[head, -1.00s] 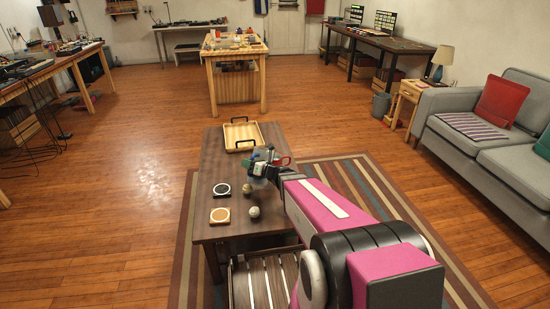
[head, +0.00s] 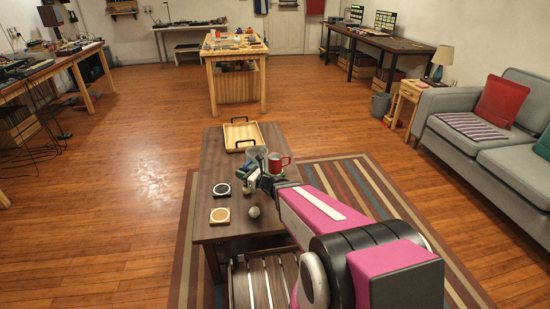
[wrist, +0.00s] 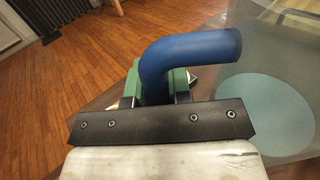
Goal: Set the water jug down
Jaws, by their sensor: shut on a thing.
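The water jug (head: 257,154) is a clear, greyish vessel over the coffee table, just left of a red mug (head: 278,163). In the wrist view the jug's see-through wall (wrist: 285,50) fills the right side, with a pale blue round surface inside. Its blue curved handle (wrist: 190,52) runs down between my green finger pads. My gripper (head: 258,176) is shut on this handle; it also shows in the wrist view (wrist: 155,85). My gripper hides the lower part of the jug in the head view, so I cannot tell whether its base touches the table.
The dark wooden coffee table (head: 207,170) bears a tray (head: 230,136) with black handles at its far end. Bare tabletop shows along the left.

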